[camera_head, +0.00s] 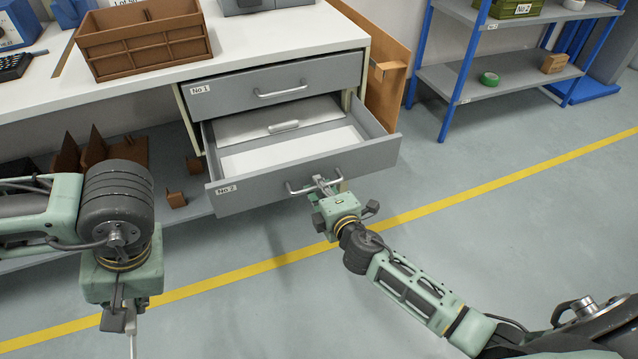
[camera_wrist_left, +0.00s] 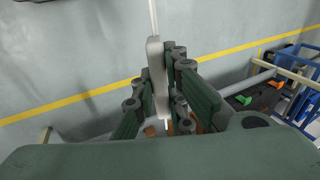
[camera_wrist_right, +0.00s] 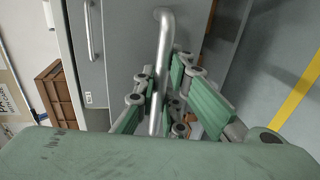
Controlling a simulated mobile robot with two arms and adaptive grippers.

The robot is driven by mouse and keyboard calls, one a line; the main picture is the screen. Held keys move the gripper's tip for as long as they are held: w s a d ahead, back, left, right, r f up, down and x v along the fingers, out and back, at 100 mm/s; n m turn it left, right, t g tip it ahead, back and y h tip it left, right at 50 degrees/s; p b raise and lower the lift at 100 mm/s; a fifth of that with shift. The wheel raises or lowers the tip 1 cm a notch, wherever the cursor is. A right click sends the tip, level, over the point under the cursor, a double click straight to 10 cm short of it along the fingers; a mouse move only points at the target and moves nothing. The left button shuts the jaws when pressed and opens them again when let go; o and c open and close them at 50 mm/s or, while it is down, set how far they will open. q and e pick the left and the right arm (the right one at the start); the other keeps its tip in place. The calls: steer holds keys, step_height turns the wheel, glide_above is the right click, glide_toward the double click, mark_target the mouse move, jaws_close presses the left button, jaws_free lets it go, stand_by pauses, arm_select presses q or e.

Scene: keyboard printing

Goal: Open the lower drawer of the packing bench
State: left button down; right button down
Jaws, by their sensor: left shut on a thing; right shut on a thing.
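The packing bench (camera_head: 258,44) has an upper drawer (camera_head: 230,87) labelled No 1, which is shut. Its lower drawer (camera_head: 256,195), labelled No 2, is pulled well out, and a grey flat case with a handle lies inside. My right gripper (camera_head: 323,186) is at the lower drawer's front, shut on its bar handle (camera_head: 300,190). In the right wrist view the handle (camera_wrist_right: 161,60) runs between the fingers. My left gripper (camera_head: 130,322) hangs low at the left, away from the bench. In the left wrist view it is shut on a thin pale object (camera_wrist_left: 156,75).
A brown divided box (camera_head: 140,45) stands on the bench top. Brown pieces (camera_head: 100,152) lie on the low shelf left of the drawers. A blue-posted rack (camera_head: 490,75) stands at the back right. The floor in front is clear.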

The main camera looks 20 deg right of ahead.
steer(key=c, duration=1.8)
jaws_free()
steer(key=v, duration=1.2)
steer(key=shift+f, duration=0.1)
